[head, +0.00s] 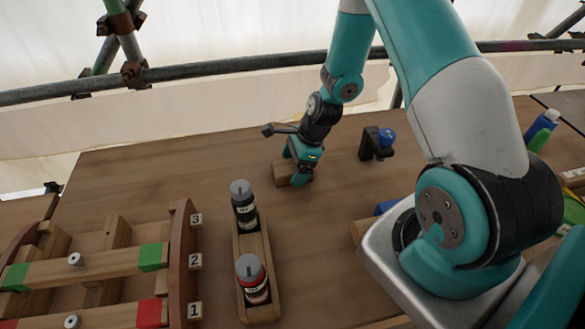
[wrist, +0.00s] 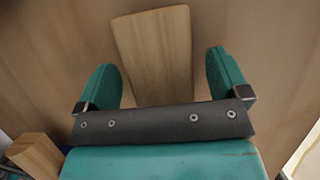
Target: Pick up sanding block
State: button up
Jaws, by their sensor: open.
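A plain light-wood block, which looks like the sanding block (head: 281,174), lies on the table near its middle. It also shows in the wrist view (wrist: 152,50), its near end between my two teal fingers. My gripper (head: 298,172) is open and low over the block, pointing down. In the wrist view there is a gap on each side between the wood and the fingers, so they do not grip it. The gripper hides part of the block in the head view.
A wooden tray (head: 276,290) with two bottles (head: 244,204) (head: 252,279) stands to the left. A dark stand with a blue part (head: 377,145) is to the right. A wooden rack (head: 183,255) numbered 1 to 3 fills the lower left. The far left tabletop is clear.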

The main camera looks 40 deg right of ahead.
jog(key=shift+a+f, duration=0.3)
jog(key=shift+f, duration=0.3)
jog(key=shift+f, duration=0.15)
jog(key=shift+c, duration=0.2)
jog(key=c, duration=1)
